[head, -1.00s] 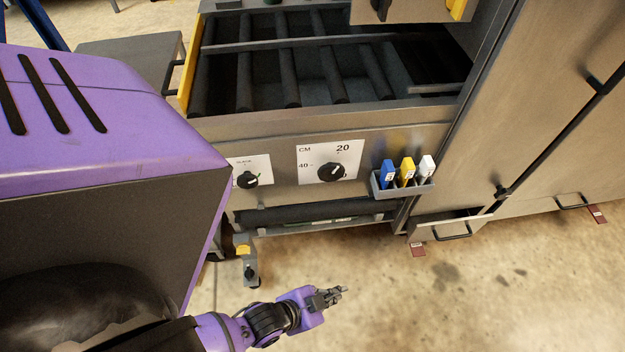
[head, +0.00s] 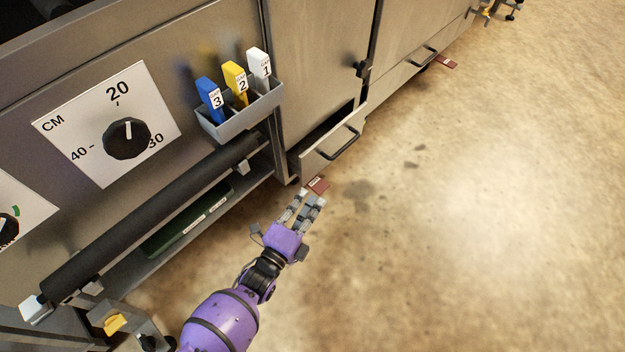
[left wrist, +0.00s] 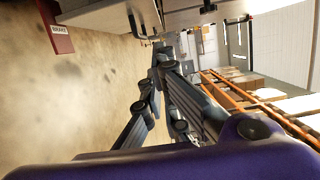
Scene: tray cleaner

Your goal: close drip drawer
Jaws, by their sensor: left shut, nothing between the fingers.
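The drip drawer is a low steel drawer front (head: 325,145) with a black bar handle (head: 347,142), at the foot of the machine in the head view. It stands pulled out, with a dark gap behind its front. My left gripper (head: 311,198) is purple with grey fingers, shut and empty. In the picture it is just below and in front of the drawer, apart from it. My right gripper is not in view.
A holder (head: 240,112) with blue, yellow and white tabs hangs on the machine, beside a black dial (head: 127,138). A black roller (head: 150,215) runs low. The floor (head: 480,220) at right is clear.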

